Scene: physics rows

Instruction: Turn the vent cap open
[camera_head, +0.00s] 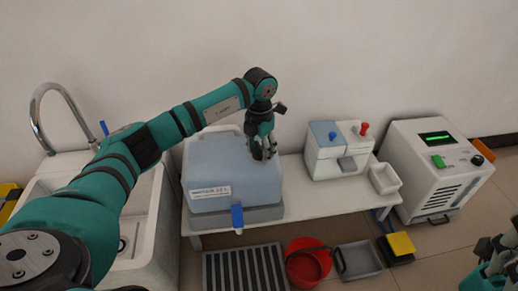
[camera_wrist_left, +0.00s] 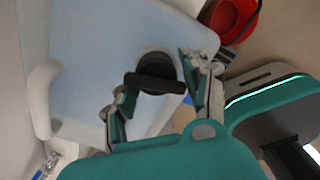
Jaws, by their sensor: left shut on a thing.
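The vent cap (camera_wrist_left: 155,84) is a dark round knob with a flat bar across it, on top of a pale blue container (camera_wrist_left: 95,50). In the head view the same container (camera_head: 232,165) stands on the low white bench, with a label and a blue tap at its front. My left gripper (camera_head: 263,152) reaches down onto the container's top. In the left wrist view its fingers (camera_wrist_left: 160,80) lie on either side of the cap, shut on it. In the head view the fingers mostly hide the cap. Part of my right arm (camera_head: 492,265) shows at the lower right corner; its fingers are unclear.
A white-and-blue box (camera_head: 338,165) with a red knob and a small white bin (camera_head: 385,179) stand right of the container. A white machine (camera_head: 436,170) is further right. A sink (camera_head: 128,225) is left. A red bucket (camera_head: 308,265) and black grate (camera_head: 245,268) are on the floor.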

